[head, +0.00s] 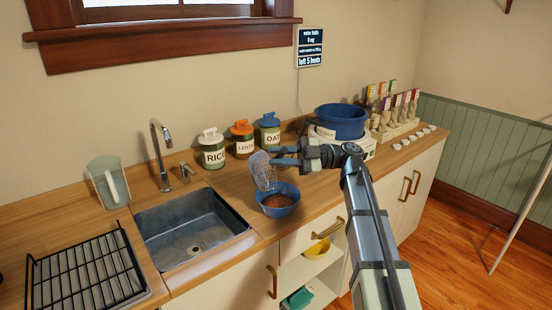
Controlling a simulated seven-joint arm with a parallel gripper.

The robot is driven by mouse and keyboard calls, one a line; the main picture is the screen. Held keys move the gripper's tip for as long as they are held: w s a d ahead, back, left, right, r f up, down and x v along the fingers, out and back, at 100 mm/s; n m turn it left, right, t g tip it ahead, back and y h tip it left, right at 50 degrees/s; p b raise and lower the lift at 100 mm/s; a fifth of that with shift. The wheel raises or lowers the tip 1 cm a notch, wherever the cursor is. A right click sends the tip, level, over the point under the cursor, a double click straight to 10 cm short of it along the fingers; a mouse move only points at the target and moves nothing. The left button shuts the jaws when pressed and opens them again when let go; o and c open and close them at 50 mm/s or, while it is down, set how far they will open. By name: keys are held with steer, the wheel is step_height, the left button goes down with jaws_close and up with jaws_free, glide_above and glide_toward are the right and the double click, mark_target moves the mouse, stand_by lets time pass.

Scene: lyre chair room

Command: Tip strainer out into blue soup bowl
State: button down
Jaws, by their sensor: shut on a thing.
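A clear mesh strainer (262,171) is tipped steeply, nearly on edge, over the left back rim of a small blue soup bowl (292,190). Its lower end reaches the bowl's rim; I cannot tell if they touch. The bowl stands upright on the counter to the right of the sink and holds something brown (277,201). My gripper (277,157) is shut on the strainer, above and behind the bowl. I cannot make out anything left in the strainer.
Behind stand jars marked RICE (212,152), lentils (242,142) and oats (269,134). A large blue bowl (342,125) stands at the right, behind my arm.

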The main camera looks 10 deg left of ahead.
steer(key=w+d+m+y, duration=0.1)
steer(key=w+d+y, duration=0.3)
steer(key=w, duration=0.1)
steer(key=shift+w+d+f+m+g+y, duration=0.15)
steer(key=shift+d+f+m+g+y, duration=0.15)
steer(key=shift+d+m+y, duration=0.1)
stand_by(1.1)
stand_by(0.3)
steer(key=shift+w+d+f+m+y, duration=0.25)
steer(key=shift+d+y, duration=0.1)
steer(key=shift+d, duration=0.1)
steer(key=shift+w+d+f+m+y, duration=0.15)
steer(key=shift+w+d+f+y, duration=0.1)
steer(key=shift+d+y, duration=0.15)
steer(key=shift+w+d+f+m+t+y, duration=0.3)
steer(key=shift+d+y, duration=0.1)
steer(key=shift+y, duration=0.1)
steer(key=shift+w+d+f+m+t+y, duration=0.2)
steer(key=shift+d+m+y, duration=0.1)
steer(key=shift+d+y, duration=0.15)
